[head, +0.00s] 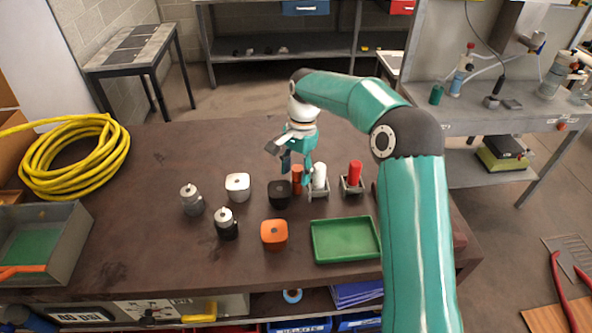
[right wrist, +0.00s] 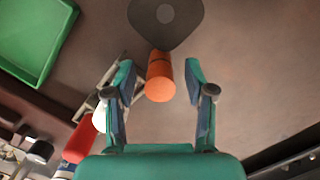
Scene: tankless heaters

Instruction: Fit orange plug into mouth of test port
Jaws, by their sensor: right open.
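The orange plug (head: 297,178) is a short orange cylinder on the brown table, just right of a black block with a round spot on top (head: 279,195). In the right wrist view the orange plug (right wrist: 160,77) lies between and slightly beyond the fingertips of my open right gripper (right wrist: 160,80), with gaps on both sides. The black block (right wrist: 166,22) is just past it. In the head view my right gripper (head: 291,160) is above the plug. I cannot tell which is the test port.
White (head: 319,176) and red (head: 354,172) cylinders stand in grey holders right of the plug. A green tray (head: 345,258) lies in front. Two grey-topped cylinders (head: 192,201) (head: 226,226) stand left. A yellow hose coil (head: 75,185) lies far left.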

